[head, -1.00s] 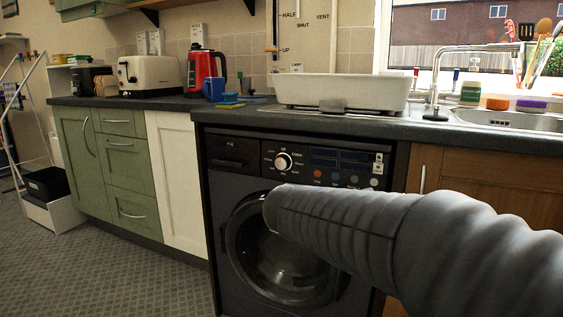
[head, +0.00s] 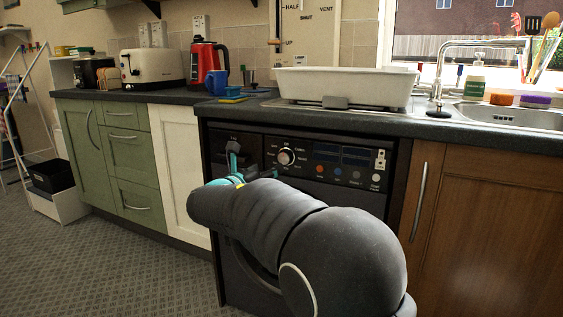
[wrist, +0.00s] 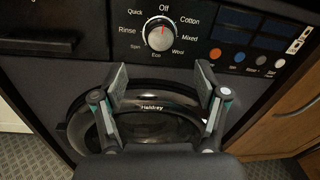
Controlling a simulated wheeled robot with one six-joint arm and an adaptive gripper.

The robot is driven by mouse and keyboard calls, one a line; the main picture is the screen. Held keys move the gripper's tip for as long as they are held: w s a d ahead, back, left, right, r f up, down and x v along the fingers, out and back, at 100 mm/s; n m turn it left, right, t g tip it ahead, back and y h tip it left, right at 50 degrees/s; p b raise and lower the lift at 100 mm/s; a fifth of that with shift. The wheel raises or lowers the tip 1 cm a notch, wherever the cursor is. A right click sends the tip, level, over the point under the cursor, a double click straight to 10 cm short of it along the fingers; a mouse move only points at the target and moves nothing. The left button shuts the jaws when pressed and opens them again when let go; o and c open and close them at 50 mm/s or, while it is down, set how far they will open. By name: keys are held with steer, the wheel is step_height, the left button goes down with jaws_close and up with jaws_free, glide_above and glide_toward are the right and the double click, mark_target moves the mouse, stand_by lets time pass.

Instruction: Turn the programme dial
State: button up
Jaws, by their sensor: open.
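The programme dial (head: 286,157) is a round silver knob on the black control panel of the washing machine (head: 213,160). In the wrist view the dial (wrist: 160,33) has a red mark near its top, by the word Off. Labels such as Quick, Rinse, Spin, Eco, Wool, Mixed and Cotton ring it. My gripper (wrist: 163,88) is open and empty, its two fingers apart below the dial and not touching it. In the head view my gripper (head: 238,160) shows only partly, left of the dial; my arm hides much of the machine's door.
Coloured buttons (wrist: 239,56) and dark displays (wrist: 255,30) sit right of the dial. The round door (wrist: 140,118) is below it. A worktop (head: 365,122) overhangs the panel, bearing a white basin (head: 345,82). A wooden cupboard (head: 475,215) stands at the right.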

mark_target(283, 159)
steer(key=x, duration=0.8)
steer(key=shift+w+d+f, duration=0.1)
steer(key=shift+w, duration=0.1)
steer(key=c, duration=1.2)
